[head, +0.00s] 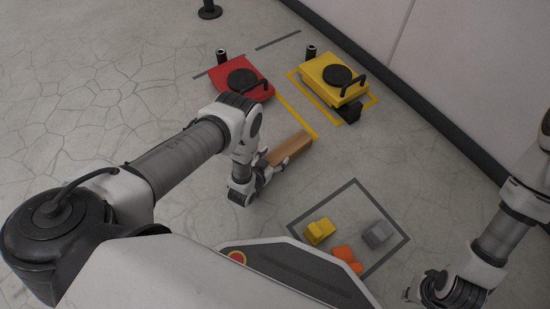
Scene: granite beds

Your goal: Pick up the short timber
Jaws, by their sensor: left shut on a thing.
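The short timber (289,148) is a light brown wooden block in the middle of the head view. My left gripper (271,169) is at its near left end, with its fingers shut on it. The wrist and fingers hide part of that end. I cannot tell whether the timber is clear of the floor. My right gripper (412,294) is at the lower right, away from the timber, and its fingers are too unclear to tell their state.
A red machine (241,78) and a yellow machine (333,80) with black discs stand beyond the timber. A grey-outlined square (352,183) holds a yellow block (319,231), a grey block (377,235) and an orange piece (348,260). A wall (470,70) runs along the right. Cracked floor at left is clear.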

